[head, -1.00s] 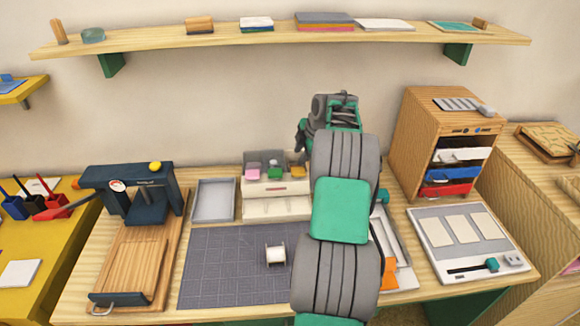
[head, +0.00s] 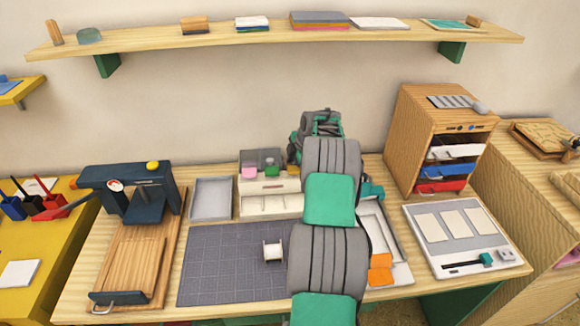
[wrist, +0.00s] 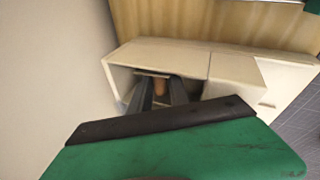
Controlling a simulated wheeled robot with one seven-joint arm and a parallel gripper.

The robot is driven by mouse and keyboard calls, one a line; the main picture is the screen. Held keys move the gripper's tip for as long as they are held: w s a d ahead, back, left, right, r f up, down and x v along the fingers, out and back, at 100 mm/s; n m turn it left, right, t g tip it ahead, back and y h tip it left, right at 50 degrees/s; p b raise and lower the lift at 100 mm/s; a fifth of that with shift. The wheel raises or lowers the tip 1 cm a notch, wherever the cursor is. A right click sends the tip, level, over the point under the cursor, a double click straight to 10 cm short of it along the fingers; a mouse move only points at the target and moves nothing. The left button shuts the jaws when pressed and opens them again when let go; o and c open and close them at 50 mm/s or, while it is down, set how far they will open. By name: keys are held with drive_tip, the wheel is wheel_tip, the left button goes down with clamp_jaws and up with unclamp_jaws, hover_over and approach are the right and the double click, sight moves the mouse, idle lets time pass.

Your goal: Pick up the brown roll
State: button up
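A small brown cylindrical thing, likely the brown roll (wrist: 161,87), shows in the wrist view inside a compartment of a white organizer (wrist: 228,68). My gripper (wrist: 160,92) reaches into that compartment. Its two dark fingers are apart, one on each side of the brown thing. I cannot tell whether they touch it. In the head view my arm hides the gripper's fingertips, the roll and the right part of the white organizer (head: 268,205).
A grey tray (head: 211,199) and a dark press (head: 145,200) are to the left. A wooden drawer cabinet (head: 412,145) stands right of my arm. A shelf (head: 280,38) runs above.

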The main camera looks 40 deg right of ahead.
clamp_jaws()
